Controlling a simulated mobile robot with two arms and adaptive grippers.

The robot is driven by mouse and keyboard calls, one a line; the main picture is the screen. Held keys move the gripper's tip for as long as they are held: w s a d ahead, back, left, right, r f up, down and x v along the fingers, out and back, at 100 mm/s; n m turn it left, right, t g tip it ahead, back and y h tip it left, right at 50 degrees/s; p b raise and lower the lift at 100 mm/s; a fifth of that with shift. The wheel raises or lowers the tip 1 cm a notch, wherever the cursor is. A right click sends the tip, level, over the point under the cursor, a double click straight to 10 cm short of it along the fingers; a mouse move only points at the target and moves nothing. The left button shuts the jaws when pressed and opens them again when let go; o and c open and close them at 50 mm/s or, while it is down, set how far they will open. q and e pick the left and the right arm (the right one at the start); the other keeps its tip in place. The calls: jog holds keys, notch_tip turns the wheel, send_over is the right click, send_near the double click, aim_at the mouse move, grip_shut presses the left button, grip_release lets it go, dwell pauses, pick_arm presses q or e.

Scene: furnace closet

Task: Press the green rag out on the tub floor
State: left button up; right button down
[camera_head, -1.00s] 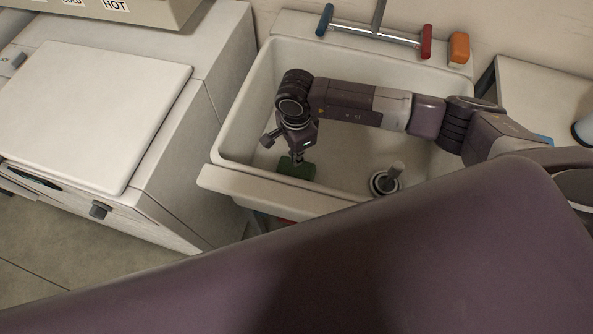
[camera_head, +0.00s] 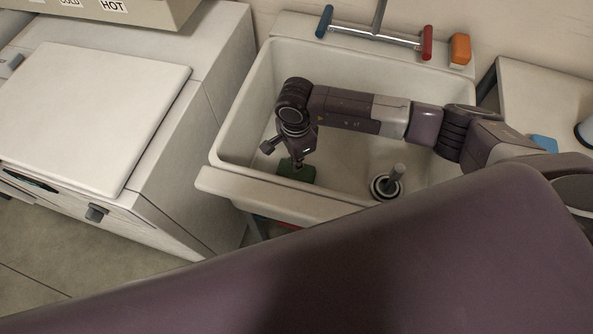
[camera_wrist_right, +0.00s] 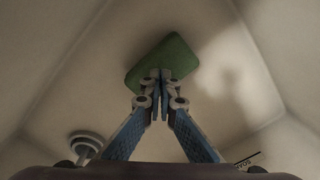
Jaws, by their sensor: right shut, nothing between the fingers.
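The green rag (camera_head: 304,173) lies on the floor of the white tub (camera_head: 250,116), near the tub's front left. It shows as a flat green piece with rounded corners in the right wrist view (camera_wrist_right: 172,56). My right gripper (camera_head: 297,164) reaches down into the tub with its fingertips at the rag. In the right wrist view its fingertips (camera_wrist_right: 160,76) are together and overlap the rag's near edge, with nothing between them. I cannot tell how firmly they touch it. My left gripper is not in view.
A drain with an upright grey pipe (camera_head: 396,174) stands in the tub to the right of the rag. A faucet with blue and red handles (camera_head: 375,36) and an orange block (camera_head: 460,49) are at the back rim. A white washer (camera_head: 92,110) stands left.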

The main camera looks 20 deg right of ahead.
jog(key=shift+f+b, duration=0.6)
dwell(0.6)
jog(key=shift+s+f, duration=0.15)
jog(key=shift+f, duration=0.1)
jog(key=shift+s+f, duration=0.1)
jog(key=shift+s, duration=0.1)
dwell(1.8)
jog(key=shift+w+r+p, duration=0.2)
jog(key=shift+r+p, duration=1)
jog(key=shift+r, duration=0.9)
jog(key=shift+w+r+p, duration=0.15)
jog(key=shift+r+p, duration=1)
jog(key=shift+r, duration=0.95)
